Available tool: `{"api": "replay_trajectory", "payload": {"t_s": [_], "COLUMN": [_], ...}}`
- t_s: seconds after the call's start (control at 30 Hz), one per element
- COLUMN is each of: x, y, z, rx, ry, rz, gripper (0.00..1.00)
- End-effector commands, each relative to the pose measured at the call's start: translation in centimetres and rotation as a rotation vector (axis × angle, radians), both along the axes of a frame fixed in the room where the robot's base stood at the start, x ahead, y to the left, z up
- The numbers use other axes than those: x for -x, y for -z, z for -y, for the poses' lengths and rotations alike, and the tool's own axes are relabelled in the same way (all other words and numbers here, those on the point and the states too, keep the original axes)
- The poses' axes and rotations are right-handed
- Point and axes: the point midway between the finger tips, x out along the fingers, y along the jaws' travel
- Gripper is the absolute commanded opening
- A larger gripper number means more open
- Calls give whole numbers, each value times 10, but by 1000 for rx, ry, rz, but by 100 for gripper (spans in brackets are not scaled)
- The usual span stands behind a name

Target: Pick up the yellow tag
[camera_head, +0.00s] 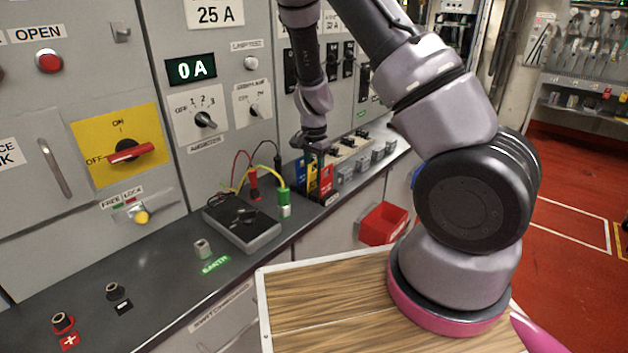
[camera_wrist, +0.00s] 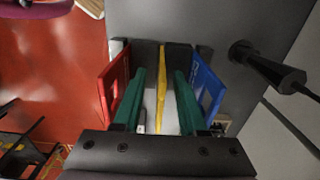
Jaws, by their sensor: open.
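The yellow tag (camera_wrist: 161,84) stands edge-on in the wrist view, between the two green fingers of my gripper (camera_wrist: 159,74). The fingers are open, with a gap on both sides of the tag. A red tag (camera_wrist: 112,86) is just outside the left finger and a blue tag (camera_wrist: 208,84) just outside the right one. In the head view, my gripper (camera_head: 314,155) points down over the tag rack. The yellow tag (camera_head: 312,176) shows there as a narrow strip between the blue tag (camera_head: 299,171) and red tag (camera_head: 326,178). The fingertips are hard to make out there.
A black plug with a cable (camera_wrist: 270,70) is right of the tags in the wrist view. In the head view, a black box (camera_head: 243,225) and the green plug (camera_head: 284,198) are left of the rack. A red bin (camera_head: 383,224) hangs below the counter edge.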

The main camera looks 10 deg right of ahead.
Motion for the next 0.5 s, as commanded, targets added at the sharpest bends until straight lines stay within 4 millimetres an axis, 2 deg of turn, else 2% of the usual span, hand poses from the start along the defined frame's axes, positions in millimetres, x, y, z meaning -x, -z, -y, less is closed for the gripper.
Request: {"api": "replay_trajectory", "payload": {"t_s": [0.13,0.17,0.23,0.27,0.5], "x": [0,0,0,0,0], "y": [0,0,0,0,-1], "z": [0,0,0,0,0], "rx": [-1,-1,-1,-1,-1], "ry": [0,0,0,0,0], "rz": [1,1,1,1,0], "gripper": [41,34,7,0,0]}}
